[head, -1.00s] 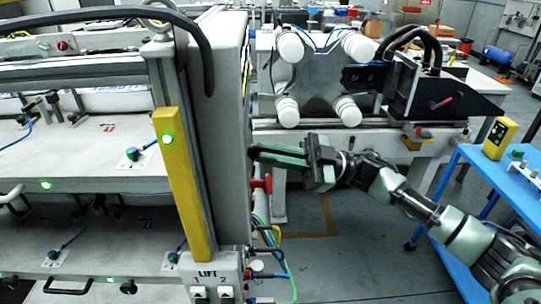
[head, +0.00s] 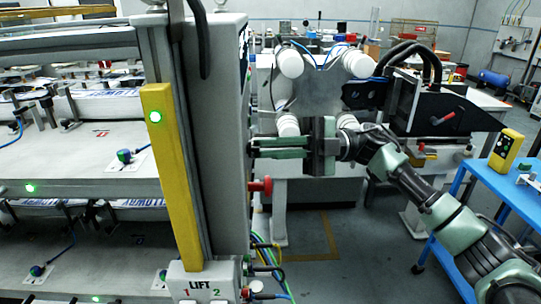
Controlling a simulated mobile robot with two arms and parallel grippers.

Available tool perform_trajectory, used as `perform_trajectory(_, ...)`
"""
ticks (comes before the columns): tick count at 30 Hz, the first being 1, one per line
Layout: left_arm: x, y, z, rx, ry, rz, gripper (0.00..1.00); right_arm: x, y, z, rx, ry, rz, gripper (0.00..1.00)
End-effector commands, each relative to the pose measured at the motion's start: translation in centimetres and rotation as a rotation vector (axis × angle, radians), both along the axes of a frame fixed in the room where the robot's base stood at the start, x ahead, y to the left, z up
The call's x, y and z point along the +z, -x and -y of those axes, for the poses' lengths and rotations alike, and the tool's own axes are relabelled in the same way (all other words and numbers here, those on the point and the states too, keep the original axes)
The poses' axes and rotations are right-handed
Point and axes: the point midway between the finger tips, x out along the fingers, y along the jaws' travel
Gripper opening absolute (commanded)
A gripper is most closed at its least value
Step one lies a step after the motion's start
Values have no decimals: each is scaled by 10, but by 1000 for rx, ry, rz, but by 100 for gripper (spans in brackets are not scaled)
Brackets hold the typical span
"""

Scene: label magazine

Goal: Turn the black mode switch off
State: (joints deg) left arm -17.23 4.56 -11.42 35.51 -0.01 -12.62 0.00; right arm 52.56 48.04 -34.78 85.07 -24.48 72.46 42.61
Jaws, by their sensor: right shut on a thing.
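My right gripper (head: 253,148) reaches in from the right, with its fingers level and pointing left at the right side of the grey cabinet (head: 217,130). Its fingertips meet that side face above a red knob (head: 262,185). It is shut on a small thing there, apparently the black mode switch. The switch is hidden by the fingertips and the steep angle of the face, so its setting cannot be read. My left gripper is not in view.
A yellow post (head: 172,180) with a green light stands on the cabinet's front edge. A LIFT box (head: 200,284) and cables are below. A machine with white rollers (head: 287,63) stands behind my arm. A blue cart (head: 480,190) is at the right.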

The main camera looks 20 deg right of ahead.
Motion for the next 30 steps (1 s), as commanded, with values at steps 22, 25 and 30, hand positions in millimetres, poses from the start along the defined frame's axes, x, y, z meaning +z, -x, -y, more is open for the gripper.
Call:
perform_trajectory(22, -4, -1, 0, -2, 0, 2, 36, 1, 0, 0, 1, 17, 60, 27)
perform_trajectory(25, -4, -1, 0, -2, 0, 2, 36, 1, 0, 0, 1, 17, 60, 29)
perform_trajectory(30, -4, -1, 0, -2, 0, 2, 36, 1, 0, 0, 0, 17, 59, 29)
